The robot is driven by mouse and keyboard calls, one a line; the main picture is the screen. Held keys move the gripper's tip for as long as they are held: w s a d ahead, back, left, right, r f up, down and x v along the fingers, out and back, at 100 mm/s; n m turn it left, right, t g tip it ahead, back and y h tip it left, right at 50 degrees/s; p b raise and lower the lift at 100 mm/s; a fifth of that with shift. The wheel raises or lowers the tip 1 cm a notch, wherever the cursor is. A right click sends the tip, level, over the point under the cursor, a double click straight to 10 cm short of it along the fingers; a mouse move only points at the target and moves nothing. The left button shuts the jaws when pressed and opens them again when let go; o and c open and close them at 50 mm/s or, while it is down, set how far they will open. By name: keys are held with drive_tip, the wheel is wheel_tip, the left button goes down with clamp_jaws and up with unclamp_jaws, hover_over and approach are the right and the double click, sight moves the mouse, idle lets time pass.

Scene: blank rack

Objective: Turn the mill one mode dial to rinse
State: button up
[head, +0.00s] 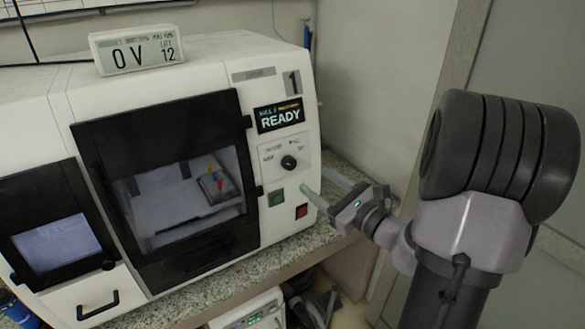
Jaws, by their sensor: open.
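The mill (110,182) is a white machine marked "1" with a display (279,116) reading READY. Its mode dial (288,162) is a small black knob on a white panel under the display. Small labels ring the dial; they are too small to read surely, and so is the pointer's direction.
A green button (277,198) and a red button (302,211) sit below the dial. A dark-framed window door (160,130) is to the left. A small display box (137,49) stands on top. The machine rests on a speckled counter (170,310); a wall is behind.

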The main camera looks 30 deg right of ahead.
sight(292, 165)
drive_tip(key=w, duration=0.6)
drive_tip(key=w+a+b, duration=0.1)
drive_tip(key=w, duration=0.1)
drive_tip(key=shift+w, duration=0.4)
clamp_jaws()
